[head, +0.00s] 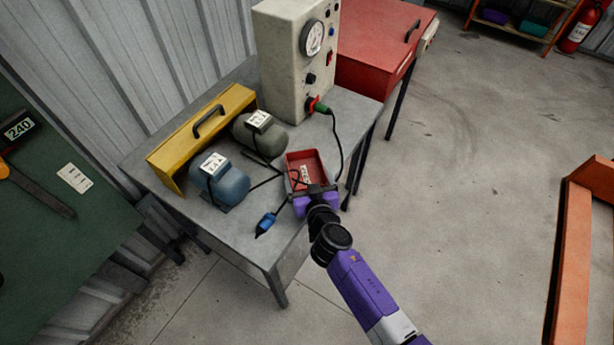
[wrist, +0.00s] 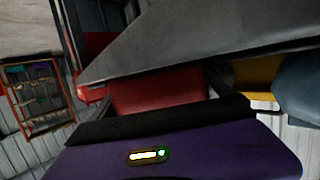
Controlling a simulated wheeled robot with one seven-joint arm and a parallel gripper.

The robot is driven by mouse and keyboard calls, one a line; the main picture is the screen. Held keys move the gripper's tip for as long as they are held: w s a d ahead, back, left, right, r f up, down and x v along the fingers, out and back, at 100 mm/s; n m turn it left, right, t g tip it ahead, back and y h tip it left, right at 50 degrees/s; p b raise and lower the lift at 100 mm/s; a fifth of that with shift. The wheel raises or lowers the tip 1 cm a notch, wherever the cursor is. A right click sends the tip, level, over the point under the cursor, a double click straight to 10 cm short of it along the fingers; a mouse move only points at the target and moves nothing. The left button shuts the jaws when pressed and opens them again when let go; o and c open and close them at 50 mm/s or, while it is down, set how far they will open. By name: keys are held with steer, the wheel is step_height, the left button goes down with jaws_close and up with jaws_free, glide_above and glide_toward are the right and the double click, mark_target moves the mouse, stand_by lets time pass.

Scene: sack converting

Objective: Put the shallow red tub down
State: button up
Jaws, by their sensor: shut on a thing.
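The shallow red tub (head: 307,168) is at the right front part of the grey table (head: 240,233) in the head view, with a white label and some dark item inside. My gripper (head: 315,190) is shut on the tub's near side. In the wrist view the red tub (wrist: 160,92) shows between the two dark fingers (wrist: 165,98). I cannot tell whether the tub's underside touches the table.
Left of the tub stand a blue motor (head: 220,180), a green-grey motor (head: 260,135) and a yellow guard (head: 200,135). A blue plug (head: 266,223) lies near the table's front edge. A gauge box (head: 290,60) stands behind, with a cable running beside the tub.

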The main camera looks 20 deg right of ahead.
steer(key=o, duration=1.2)
steer(key=shift+f, duration=0.1)
steer(key=b+v, duration=0.1)
steer(key=v, duration=1.1)
steer(key=shift+s, duration=0.1)
steer(key=s+n+y, duration=0.2)
steer(key=s, duration=1.6)
steer(key=s+d+r, duration=0.2)
steer(key=s+r, duration=1.1)
steer(key=r, duration=0.2)
steer(key=shift+s+d, duration=0.35)
steer(key=shift+s, duration=0.05)
